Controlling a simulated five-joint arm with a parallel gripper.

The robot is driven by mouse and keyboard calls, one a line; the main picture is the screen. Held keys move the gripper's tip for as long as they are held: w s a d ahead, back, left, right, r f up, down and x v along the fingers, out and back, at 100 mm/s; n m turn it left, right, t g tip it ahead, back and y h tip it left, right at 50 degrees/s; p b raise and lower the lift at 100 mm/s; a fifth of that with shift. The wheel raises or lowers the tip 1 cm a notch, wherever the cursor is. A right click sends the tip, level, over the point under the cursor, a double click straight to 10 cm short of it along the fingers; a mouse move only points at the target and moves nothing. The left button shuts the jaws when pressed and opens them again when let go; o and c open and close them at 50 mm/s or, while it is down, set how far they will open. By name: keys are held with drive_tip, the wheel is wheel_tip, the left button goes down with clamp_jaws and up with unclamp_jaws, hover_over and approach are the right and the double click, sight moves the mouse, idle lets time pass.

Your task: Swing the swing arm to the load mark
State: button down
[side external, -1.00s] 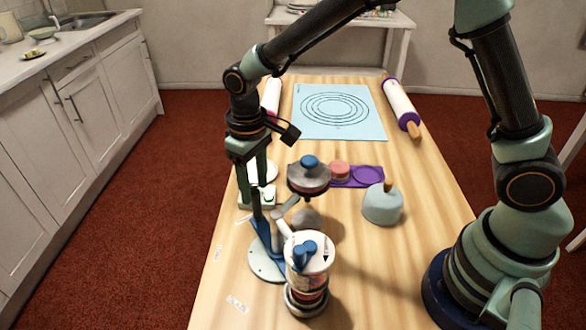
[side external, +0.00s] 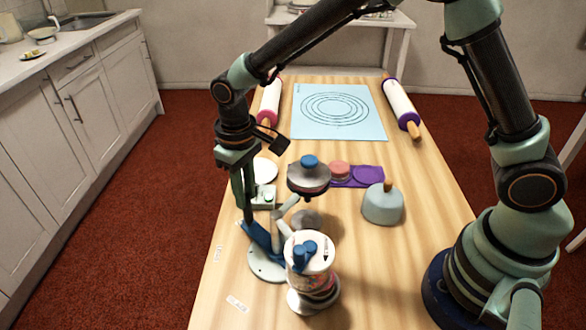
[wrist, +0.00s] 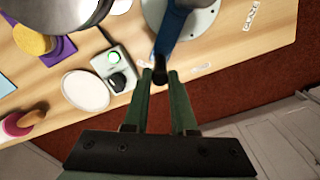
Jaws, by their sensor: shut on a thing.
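The swing arm is a blue lever (side external: 262,240) with a dark handle, on a round pale base (side external: 268,268) at the table's left side. In the wrist view the blue lever (wrist: 172,30) runs from the top down to its dark end between my fingers. My gripper (side external: 245,215) is shut on that handle; the wrist view shows the fingertips (wrist: 160,78) either side of it. Two small white labels lie along the left table edge, one nearer (side external: 237,303) and one farther (side external: 217,253).
A white canister (side external: 310,265) with a blue top piece stands in front, near the lever. A grey round head (side external: 308,178) with a blue knob rises behind it. A control box (side external: 263,197) with a green light sits behind the base. A pale blue dome (side external: 382,205) stands right.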

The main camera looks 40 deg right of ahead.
drive_tip(key=shift+a, duration=0.45)
